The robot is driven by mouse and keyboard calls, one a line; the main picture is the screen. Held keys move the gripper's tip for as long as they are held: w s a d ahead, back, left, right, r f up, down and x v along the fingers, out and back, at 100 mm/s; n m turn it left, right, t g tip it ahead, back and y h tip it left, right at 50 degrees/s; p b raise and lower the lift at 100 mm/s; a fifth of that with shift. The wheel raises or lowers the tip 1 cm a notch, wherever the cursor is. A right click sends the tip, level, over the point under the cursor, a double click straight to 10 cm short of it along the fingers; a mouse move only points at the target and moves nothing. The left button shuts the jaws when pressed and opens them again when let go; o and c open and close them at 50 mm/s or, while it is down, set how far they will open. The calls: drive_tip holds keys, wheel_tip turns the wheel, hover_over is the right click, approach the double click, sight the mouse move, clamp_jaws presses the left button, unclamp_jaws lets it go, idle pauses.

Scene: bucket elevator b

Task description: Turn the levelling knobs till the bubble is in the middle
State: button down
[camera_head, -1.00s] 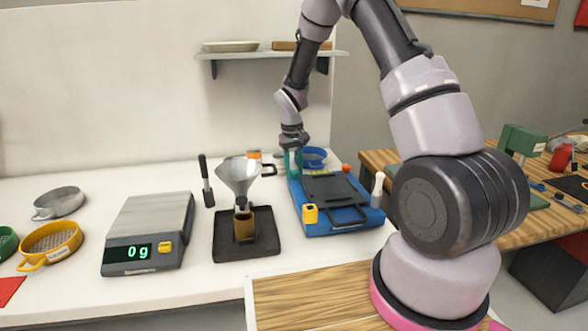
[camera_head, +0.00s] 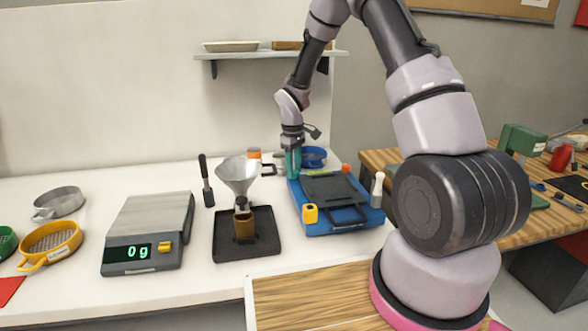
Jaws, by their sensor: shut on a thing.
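A blue device with a dark top plate (camera_head: 334,208) sits on the white bench at the middle right. A yellow knob (camera_head: 310,213) is at its near left corner, and an orange-red knob (camera_head: 346,168) is at its far right corner. My gripper (camera_head: 294,172), with teal fingers, points down at the device's far left corner. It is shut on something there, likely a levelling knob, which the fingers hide. The bubble cannot be made out in this view.
A funnel on a stand (camera_head: 239,176) and a scale reading 0 g (camera_head: 150,232) stand to the left. A white-topped bottle (camera_head: 377,188) stands close to the device's right side. A blue bowl (camera_head: 313,157) is just behind the gripper.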

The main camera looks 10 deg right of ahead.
sight(295, 171)
drive_tip(key=n, duration=0.4)
drive_tip(key=shift+n, duration=2.6)
drive_tip(key=c, duration=0.5)
unclamp_jaws()
drive_tip(key=shift+r, duration=0.1)
wheel_tip(295, 171, up, 11)
drive_tip(key=shift+s, duration=0.25)
drive_tip(key=shift+f, duration=0.2)
